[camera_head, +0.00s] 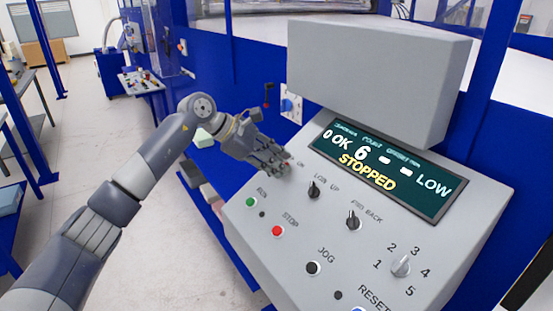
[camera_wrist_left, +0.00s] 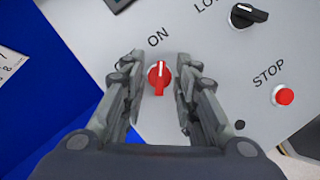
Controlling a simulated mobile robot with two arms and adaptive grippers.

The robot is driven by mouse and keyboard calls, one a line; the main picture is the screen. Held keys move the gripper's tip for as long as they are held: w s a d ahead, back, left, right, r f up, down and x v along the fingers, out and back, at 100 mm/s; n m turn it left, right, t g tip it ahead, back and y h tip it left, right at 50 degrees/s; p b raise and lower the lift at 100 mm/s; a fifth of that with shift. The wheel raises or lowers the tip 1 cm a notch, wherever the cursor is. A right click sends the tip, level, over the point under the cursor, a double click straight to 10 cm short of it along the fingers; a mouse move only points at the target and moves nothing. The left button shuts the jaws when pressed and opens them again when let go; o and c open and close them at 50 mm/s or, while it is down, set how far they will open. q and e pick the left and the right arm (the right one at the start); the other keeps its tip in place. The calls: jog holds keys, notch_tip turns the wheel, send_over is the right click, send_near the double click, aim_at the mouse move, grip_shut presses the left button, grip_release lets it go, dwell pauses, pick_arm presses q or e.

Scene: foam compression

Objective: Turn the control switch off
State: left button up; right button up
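The control switch is a red rotary knob (camera_wrist_left: 159,78) on the grey sloped panel, below the printed label ON. Its white mark points up towards that label in the left wrist view. My left gripper (camera_wrist_left: 159,72) is open, with its fingers on either side of the knob and visible gaps to it. In the head view my left gripper (camera_head: 276,166) is at the panel's upper left edge and mostly hides the red knob. My right gripper is in neither view. The panel's display (camera_head: 378,168) reads STOPPED and LOW.
Close by on the panel are a black LOW UP selector (camera_head: 314,190), a black FWD BACK selector (camera_head: 353,220), a green RUN button (camera_head: 251,202) and a red STOP button (camera_head: 278,231). A grey box (camera_head: 370,75) overhangs the display. Blue machine frame stands behind.

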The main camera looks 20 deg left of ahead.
pick_arm(q)
grip_shut()
